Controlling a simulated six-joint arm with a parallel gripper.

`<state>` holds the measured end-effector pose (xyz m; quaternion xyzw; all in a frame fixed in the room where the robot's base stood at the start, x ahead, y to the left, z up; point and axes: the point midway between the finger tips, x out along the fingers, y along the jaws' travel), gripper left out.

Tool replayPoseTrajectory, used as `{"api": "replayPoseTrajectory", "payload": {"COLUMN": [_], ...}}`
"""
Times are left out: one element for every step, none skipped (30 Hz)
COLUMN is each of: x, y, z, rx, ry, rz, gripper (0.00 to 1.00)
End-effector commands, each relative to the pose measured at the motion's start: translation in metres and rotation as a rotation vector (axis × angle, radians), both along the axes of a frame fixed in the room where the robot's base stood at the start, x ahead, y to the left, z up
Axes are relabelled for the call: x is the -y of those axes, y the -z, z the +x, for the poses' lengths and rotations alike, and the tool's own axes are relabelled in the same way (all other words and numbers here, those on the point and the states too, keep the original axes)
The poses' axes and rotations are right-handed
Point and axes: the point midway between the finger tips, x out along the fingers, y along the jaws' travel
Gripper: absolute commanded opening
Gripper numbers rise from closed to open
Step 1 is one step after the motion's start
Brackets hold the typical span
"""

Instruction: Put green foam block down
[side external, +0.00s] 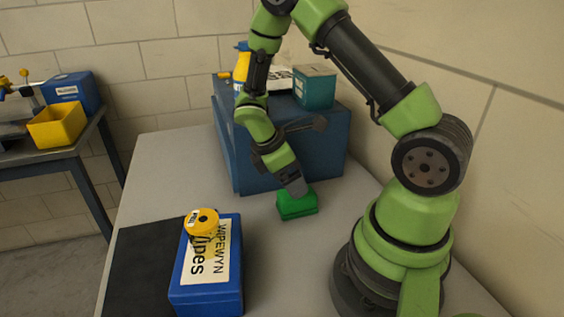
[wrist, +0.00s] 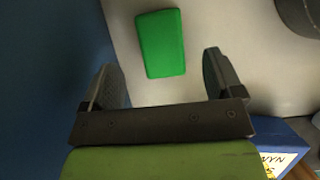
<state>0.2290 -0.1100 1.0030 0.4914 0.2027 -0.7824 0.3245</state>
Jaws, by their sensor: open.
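The green foam block (side external: 297,207) rests on the grey table in front of the large blue box in the side view. It also shows in the wrist view (wrist: 161,43), lying flat beyond and between the two fingers. My gripper (side external: 299,190) is just above the block in the side view, pointing down at it. In the wrist view my gripper (wrist: 166,78) has its fingers wide apart with nothing between them at the tips. In the side view the gripper hides part of the block's upper edge.
A large blue box (side external: 250,165) stands behind the block, with a teal box (side external: 314,88) on top. A blue wipes box (side external: 180,292) with a yellow roll (side external: 201,222) on it stands at front left, beside a black mat (side external: 140,262). Bare table (side external: 170,165) lies left of the block.

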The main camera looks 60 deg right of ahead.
Motion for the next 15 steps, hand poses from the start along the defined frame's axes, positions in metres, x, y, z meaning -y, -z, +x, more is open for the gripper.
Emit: {"api": "replayPoseTrajectory", "payload": {"x": [-0.003, -0.005, -0.007, -0.009, -0.01, -0.011, -0.012, -0.013, -0.014, -0.015, -0.017, -0.019, -0.022, -0.025, -0.03], "y": [-0.01, -0.015, -0.021, -0.025, -0.029, -0.033, -0.035, -0.037, -0.04, -0.043, -0.047, -0.054, -0.06, -0.068, -0.08], "z": [0.005, 0.006, 0.008, 0.01, 0.01, 0.012, 0.013, 0.013, 0.014, 0.014, 0.015, 0.015, 0.015, 0.015, 0.014], "rx": [0.007, 0.008, 0.006, 0.006, 0.004, 0.005, 0.004, 0.004, 0.006, 0.012, 0.025, 0.049, 0.073, 0.104, 0.155], "ry": [-0.001, 0.0, -0.002, -0.001, 0.0, 0.0, 0.0, 0.0, 0.003, 0.009, 0.019, 0.039, 0.061, 0.09, 0.137], "rz": [-0.002, 0.0, 0.001, -0.001, 0.0, 0.0, 0.0, 0.001, 0.001, 0.002, 0.002, 0.002, 0.003, 0.005, 0.009], "gripper": [0.86, 0.86, 0.86, 0.86, 0.86, 0.86, 0.86, 0.86, 0.86, 0.86, 0.86, 0.86, 0.86, 0.86, 0.86]}}
